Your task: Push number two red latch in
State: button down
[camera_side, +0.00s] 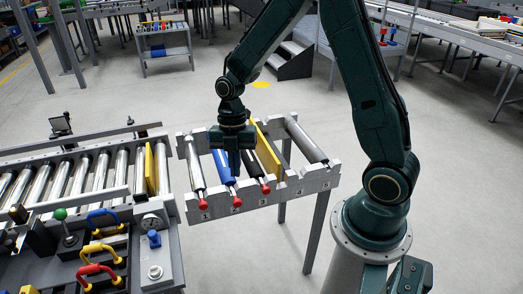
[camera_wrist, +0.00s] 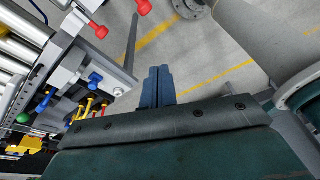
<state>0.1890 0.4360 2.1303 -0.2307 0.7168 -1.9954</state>
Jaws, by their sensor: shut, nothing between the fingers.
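The number two red latch (camera_side: 236,202) is a red knob on a short rod at the near end of the blue roller (camera_side: 222,167), above the "2" on the grey rack. Similar red knobs stick out at number one (camera_side: 203,204) and number three (camera_side: 265,189). My gripper (camera_side: 234,173) points down over the rack, just behind the number two knob, and partly hides the rollers. Its fingers are shut and empty, also in the wrist view (camera_wrist: 158,72). Two red knobs (camera_wrist: 143,7) (camera_wrist: 98,30) show at that view's top; I cannot tell their numbers.
The grey rack (camera_side: 293,192) holds several rollers and a yellow plate (camera_side: 267,150). At left are a roller conveyor (camera_side: 75,177) and a control panel with a blue knob (camera_side: 154,238) and coloured handles (camera_side: 98,252). The floor in front of the rack is clear.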

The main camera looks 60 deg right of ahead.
aim_at(237, 202)
jog(key=f+n, duration=0.1)
jog(key=f, duration=0.1)
jog(key=f+n+g, duration=0.1)
jog(key=f+n, duration=0.1)
jog(key=f, duration=0.1)
jog(key=shift+w+d+f+y, duration=0.15)
jog(key=shift+w+f+y, duration=0.05)
jog(key=shift+f+y, duration=0.2)
jog(key=x, duration=1)
jog(key=shift+w+d+r, duration=0.1)
jog(key=shift+w+d, duration=0.5)
jog(key=shift+d, duration=0.2)
jog(key=shift+w+d+r, duration=0.1)
jog(key=shift+w+d, duration=0.5)
jog(key=shift+d, duration=0.2)
